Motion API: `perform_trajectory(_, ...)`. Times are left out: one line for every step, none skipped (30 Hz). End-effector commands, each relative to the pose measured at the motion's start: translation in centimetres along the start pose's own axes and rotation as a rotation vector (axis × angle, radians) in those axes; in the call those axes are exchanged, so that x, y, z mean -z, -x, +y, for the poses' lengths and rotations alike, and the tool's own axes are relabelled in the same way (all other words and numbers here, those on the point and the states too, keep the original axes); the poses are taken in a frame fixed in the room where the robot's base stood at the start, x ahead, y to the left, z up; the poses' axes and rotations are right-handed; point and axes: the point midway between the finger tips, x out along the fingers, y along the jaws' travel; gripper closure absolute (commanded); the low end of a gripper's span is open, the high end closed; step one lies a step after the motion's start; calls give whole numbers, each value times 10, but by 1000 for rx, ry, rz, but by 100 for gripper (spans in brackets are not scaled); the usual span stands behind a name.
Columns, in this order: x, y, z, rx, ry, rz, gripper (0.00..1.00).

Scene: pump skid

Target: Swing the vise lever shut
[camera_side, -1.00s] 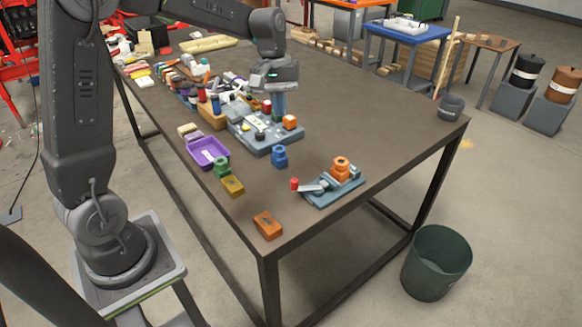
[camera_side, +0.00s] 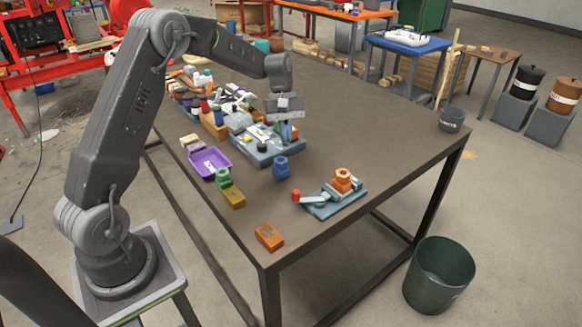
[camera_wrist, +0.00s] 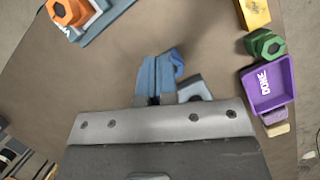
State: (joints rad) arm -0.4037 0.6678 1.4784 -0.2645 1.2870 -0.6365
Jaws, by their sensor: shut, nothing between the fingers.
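The vise (camera_side: 335,203) is a blue-grey plate near the front right table edge, with an orange nut-shaped part (camera_side: 342,179) on it. Its lever (camera_side: 313,198) sticks out to the left and ends in a red knob (camera_side: 296,195). In the wrist view only a corner of the vise (camera_wrist: 104,20) and the orange part (camera_wrist: 69,11) show at the top left; the lever is out of frame. My gripper (camera_side: 289,138) is shut and empty, behind and left of the vise and apart from it. Its blue fingers (camera_wrist: 156,62) are together in the wrist view.
A blue nut-shaped part (camera_side: 281,168) stands between my gripper and the vise. A grey fixture plate (camera_side: 268,155) lies by my gripper. A purple tray (camera_side: 210,163), green part (camera_side: 223,178), yellow block (camera_side: 233,198) and orange block (camera_side: 269,236) lie left.

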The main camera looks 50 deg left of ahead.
Motion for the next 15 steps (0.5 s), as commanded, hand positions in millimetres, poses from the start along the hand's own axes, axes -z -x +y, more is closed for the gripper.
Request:
perform_trajectory(0,-5,0,2,-1,-2,100)
perform_trajectory(0,-8,0,3,-1,-3,100)
perform_trajectory(-1,-13,0,4,-1,-4,100)
perform_trajectory(-1,-18,0,3,-1,-3,100)
perform_trajectory(-1,-23,-1,4,-1,-4,100)
perform_trajectory(-1,-31,-1,4,0,-5,100)
perform_trajectory(-1,-37,-1,4,-1,-6,100)
perform_trajectory(-1,-43,-1,4,-1,-5,100)
perform_trajectory(-1,-52,-1,4,-1,-5,100)
perform_trajectory(-1,-58,0,5,-1,-5,100)
perform_trajectory(-1,-64,-1,5,-1,-5,100)
perform_trajectory(-1,-73,-1,6,-1,-5,100)
perform_trajectory(-1,-79,-1,5,0,-4,100)
perform_trajectory(-1,-85,-1,5,0,-5,100)
perform_trajectory(-1,-93,-1,4,0,-5,100)
